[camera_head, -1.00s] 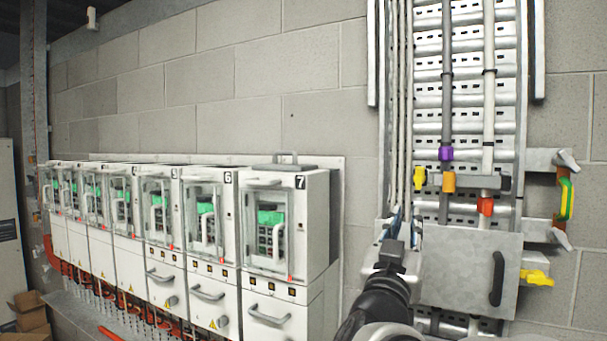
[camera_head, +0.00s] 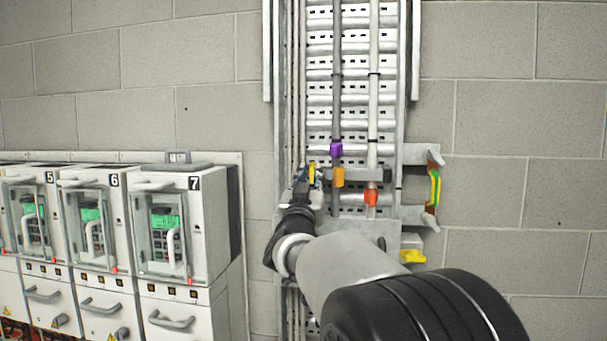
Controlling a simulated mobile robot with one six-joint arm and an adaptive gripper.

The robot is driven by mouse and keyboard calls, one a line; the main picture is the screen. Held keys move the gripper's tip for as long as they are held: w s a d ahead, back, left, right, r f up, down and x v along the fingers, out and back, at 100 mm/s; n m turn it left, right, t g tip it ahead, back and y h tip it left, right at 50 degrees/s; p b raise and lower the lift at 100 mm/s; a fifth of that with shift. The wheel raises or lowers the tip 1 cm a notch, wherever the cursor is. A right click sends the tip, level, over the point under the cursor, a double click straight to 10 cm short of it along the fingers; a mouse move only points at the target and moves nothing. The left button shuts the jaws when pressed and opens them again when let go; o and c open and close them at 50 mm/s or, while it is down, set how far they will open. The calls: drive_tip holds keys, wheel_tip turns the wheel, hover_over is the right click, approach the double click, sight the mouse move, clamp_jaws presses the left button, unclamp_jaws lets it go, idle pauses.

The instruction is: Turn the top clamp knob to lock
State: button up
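On the wall-mounted cable ladder, a horizontal clamp bar (camera_head: 359,180) crosses the cables. A small yellow piece (camera_head: 312,173) sits at its left end. A purple fitting (camera_head: 336,149) is on the grey cable, with an orange one (camera_head: 338,177) below it and a red one (camera_head: 371,197) on the white cable. Another yellow knob (camera_head: 413,256) is lower right. I cannot tell for sure which piece is the top clamp knob. My gripper (camera_head: 307,190) is at the ladder's left side, close to the upper yellow piece. Its fingers are small and partly hidden, so contact and opening are unclear.
My arm covers much of the metal cover plate (camera_head: 362,229) below the clamp bar. A bracket with a green and yellow part (camera_head: 434,187) sticks out on the right. White drive cabinets (camera_head: 187,235) stand in a row on the left. The right wall is bare.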

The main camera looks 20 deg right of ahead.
drive_tip(key=shift+w, duration=0.1)
drive_tip(key=shift+c, duration=0.3)
clamp_jaws()
